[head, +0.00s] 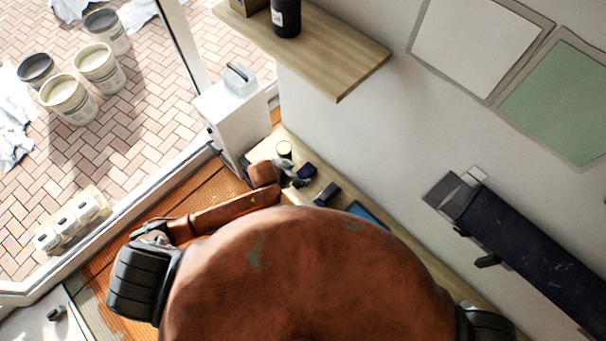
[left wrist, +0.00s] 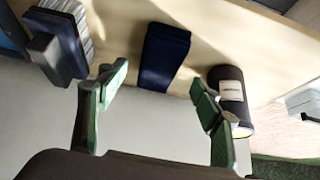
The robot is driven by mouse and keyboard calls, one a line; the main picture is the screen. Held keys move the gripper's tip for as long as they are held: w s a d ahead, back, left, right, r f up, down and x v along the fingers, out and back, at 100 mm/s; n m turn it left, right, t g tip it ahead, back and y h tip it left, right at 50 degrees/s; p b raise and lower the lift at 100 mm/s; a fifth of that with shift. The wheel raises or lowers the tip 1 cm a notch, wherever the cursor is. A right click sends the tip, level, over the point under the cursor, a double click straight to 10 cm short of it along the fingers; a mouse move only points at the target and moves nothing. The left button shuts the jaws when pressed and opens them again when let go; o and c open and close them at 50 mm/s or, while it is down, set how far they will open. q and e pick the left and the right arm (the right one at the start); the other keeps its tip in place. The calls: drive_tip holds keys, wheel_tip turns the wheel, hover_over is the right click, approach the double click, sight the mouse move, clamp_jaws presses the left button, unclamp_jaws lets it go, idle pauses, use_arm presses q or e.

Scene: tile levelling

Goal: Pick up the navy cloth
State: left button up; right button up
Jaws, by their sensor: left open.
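The navy cloth (left wrist: 166,52) lies folded on the light wooden surface in the left wrist view. It also shows as a small dark patch in the head view (head: 307,171), close beside my left gripper (head: 293,177). In the left wrist view my left gripper (left wrist: 158,80) is open, its green-padded fingers spread apart. The cloth shows beyond the gap between the fingertips, and nothing is held. Whether the fingers touch the cloth cannot be told. My right gripper is not in view.
A dark labelled can (left wrist: 231,88) stands close beyond one finger, and a dark brush-like block (left wrist: 58,46) lies on the other side. The can also shows in the head view (head: 284,149). A wooden shelf (head: 335,60) juts from the wall above; a white cabinet (head: 232,118) stands nearby.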

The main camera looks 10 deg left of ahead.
sight(303, 173)
use_arm(q)
drive_tip(key=p+x, duration=0.1)
drive_tip(key=x, duration=0.2)
drive_tip(key=shift+w+d, duration=0.2)
drive_tip(key=shift+d, duration=0.05)
drive_tip(key=shift+w+d+f, duration=0.15)
drive_tip(key=shift+w+f, duration=0.1)
drive_tip(key=shift+f, duration=0.3)
drive_tip(key=shift+c, duration=0.3)
drive_tip(key=c, duration=1.2)
drive_tip(key=shift+r, duration=0.1)
